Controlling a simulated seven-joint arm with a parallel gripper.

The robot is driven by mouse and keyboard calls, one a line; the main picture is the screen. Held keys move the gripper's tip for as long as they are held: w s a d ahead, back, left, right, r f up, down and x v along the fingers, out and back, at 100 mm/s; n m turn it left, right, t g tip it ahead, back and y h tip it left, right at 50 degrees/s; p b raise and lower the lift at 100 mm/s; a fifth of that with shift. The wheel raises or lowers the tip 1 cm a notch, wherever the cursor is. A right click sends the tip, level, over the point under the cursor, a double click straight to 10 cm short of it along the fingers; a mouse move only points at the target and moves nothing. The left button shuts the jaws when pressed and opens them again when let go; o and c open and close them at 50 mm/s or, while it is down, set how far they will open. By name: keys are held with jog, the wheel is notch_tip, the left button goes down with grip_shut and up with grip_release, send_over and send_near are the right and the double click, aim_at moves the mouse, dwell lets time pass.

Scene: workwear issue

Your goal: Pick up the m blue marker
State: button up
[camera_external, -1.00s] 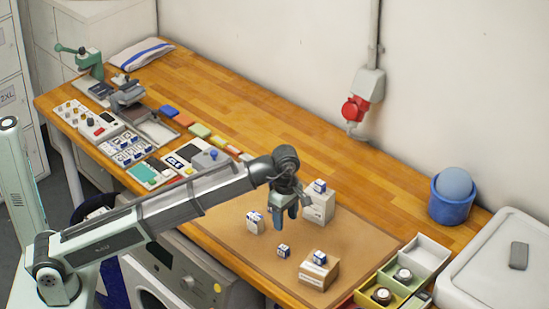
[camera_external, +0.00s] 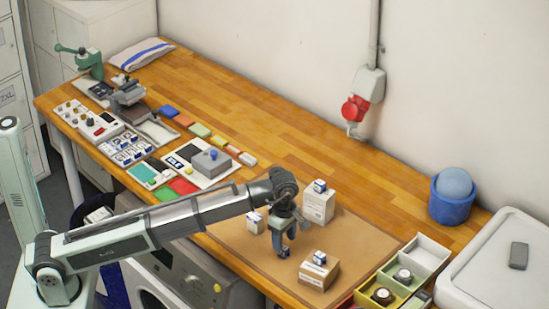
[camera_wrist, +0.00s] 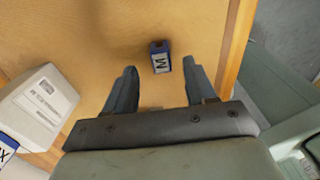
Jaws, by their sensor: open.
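My gripper (camera_external: 281,248) is open and low over the board, at the marker. Nothing is gripped; whether a finger touches the marker cannot be told.
A white box (camera_external: 318,207) with a marker on top stands behind. A brown box (camera_external: 318,275) with another marker is to the right. The brown board (camera_external: 362,244) is bare toward the right. Sorting trays (camera_external: 428,252) lie beyond.

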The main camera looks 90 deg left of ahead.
aim_at(284, 247)
jog(key=shift+f, duration=2.2)
jog(key=shift+c, duration=0.4)
jog(key=c, duration=0.9)
